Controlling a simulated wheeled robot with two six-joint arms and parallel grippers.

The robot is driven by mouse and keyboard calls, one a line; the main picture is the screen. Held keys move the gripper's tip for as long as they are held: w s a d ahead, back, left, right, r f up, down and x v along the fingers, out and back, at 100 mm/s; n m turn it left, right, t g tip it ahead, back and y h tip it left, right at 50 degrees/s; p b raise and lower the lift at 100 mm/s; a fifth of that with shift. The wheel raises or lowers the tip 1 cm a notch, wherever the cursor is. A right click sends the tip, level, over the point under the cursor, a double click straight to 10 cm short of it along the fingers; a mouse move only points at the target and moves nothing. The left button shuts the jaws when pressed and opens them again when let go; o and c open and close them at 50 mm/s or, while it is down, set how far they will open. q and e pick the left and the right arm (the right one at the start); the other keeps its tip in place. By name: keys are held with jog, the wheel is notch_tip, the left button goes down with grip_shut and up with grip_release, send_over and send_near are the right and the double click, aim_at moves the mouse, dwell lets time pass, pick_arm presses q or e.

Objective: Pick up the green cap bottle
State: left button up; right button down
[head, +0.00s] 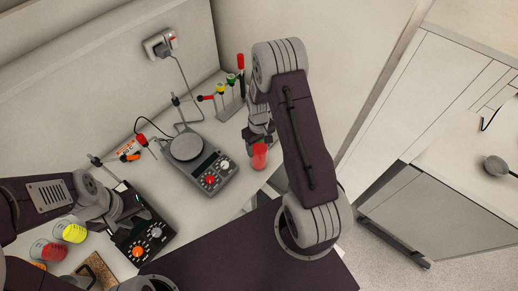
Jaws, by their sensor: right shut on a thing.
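My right gripper (258,136) is at the table's right end, partly hidden by my own arm. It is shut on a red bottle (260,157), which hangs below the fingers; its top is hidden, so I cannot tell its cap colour. A small green cap (231,78) shows in the rack at the back, among yellow and red ones. My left gripper (128,203) is at the left near the black dial device; its fingers are too unclear to tell whether they are open.
A hotplate stirrer (205,170) stands mid-table. A black device with dials (144,238) is at the lower left. Yellow (72,232) and red (48,251) containers stand left of it. A sample rack (229,108) is at the back. The table's right edge is close to the held bottle.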

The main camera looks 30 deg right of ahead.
jog(key=shift+w+r, duration=0.1)
jog(key=shift+r, duration=0.25)
jog(key=s+d+r+b, duration=0.4)
jog(key=s+d+r, duration=0.1)
jog(key=s+r, duration=0.5)
jog(key=shift+s+d, duration=0.25)
jog(key=shift+s, duration=0.05)
